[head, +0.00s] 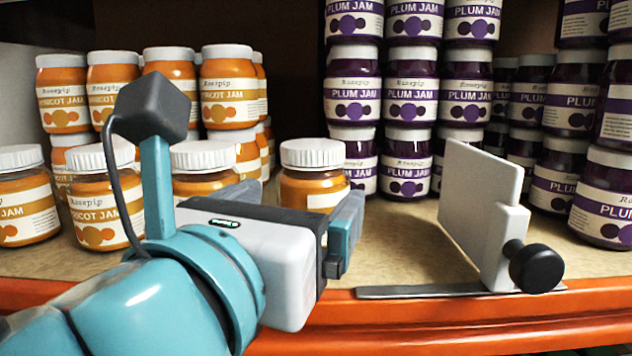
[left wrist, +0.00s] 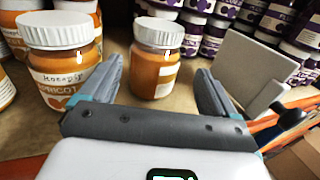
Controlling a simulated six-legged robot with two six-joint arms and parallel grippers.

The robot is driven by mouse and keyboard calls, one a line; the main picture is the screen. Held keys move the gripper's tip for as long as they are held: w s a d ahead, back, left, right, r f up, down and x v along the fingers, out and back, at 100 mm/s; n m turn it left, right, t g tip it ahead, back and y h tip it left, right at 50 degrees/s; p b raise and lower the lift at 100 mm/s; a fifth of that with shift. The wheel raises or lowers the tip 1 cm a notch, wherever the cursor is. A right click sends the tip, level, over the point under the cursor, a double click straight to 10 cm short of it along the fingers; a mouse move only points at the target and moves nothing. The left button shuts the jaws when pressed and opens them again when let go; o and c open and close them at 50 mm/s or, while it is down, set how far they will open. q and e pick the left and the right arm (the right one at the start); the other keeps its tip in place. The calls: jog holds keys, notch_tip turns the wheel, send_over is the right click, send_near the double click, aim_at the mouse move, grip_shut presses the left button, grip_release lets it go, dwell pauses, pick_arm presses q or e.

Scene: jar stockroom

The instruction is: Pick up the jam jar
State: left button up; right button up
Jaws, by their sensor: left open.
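An apricot jam jar (head: 312,172) with a white ribbed lid and orange contents stands upright on the shelf, at the right end of the front apricot row. In the left wrist view this jar (left wrist: 157,66) stands upright ahead, between the lines of the two fingers. My left gripper (head: 303,196) is open and empty, just in front of the jar. In the head view it hides the jar's lower part. In the left wrist view the open fingers (left wrist: 158,72) show apart, with a gap of shelf before the jar. My right gripper is not in view.
Another apricot jar (left wrist: 60,62) stands close to the left finger. Stacked plum jam jars (head: 408,100) fill the back and right. A white upright panel (head: 480,205) with a black knob (head: 536,268) stands right of the gripper. The shelf's orange front edge (head: 430,318) runs below.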

aim_at(299, 198)
pick_arm(q)
jog(key=shift+w+d, duration=0.1)
jog(key=shift+w, duration=0.15)
jog(key=x, duration=0.1)
jog(key=p+x, duration=0.1)
jog(key=x, duration=0.3)
jog(key=shift+w+a+f, duration=0.2)
jog(key=shift+a+f, duration=0.15)
jog(key=shift+d, duration=0.2)
jog(key=shift+s+a+r, duration=0.1)
jog(key=shift+s+a, duration=0.1)
jog(key=shift+s, duration=0.1)
jog(key=shift+c, duration=0.3)
jog(key=shift+a, duration=0.15)
jog(key=c, duration=0.5)
jog(key=shift+w, duration=0.15)
jog(key=c, duration=0.5)
jog(key=shift+d, duration=0.25)
jog(key=c, duration=0.3)
jog(key=shift+a, duration=0.1)
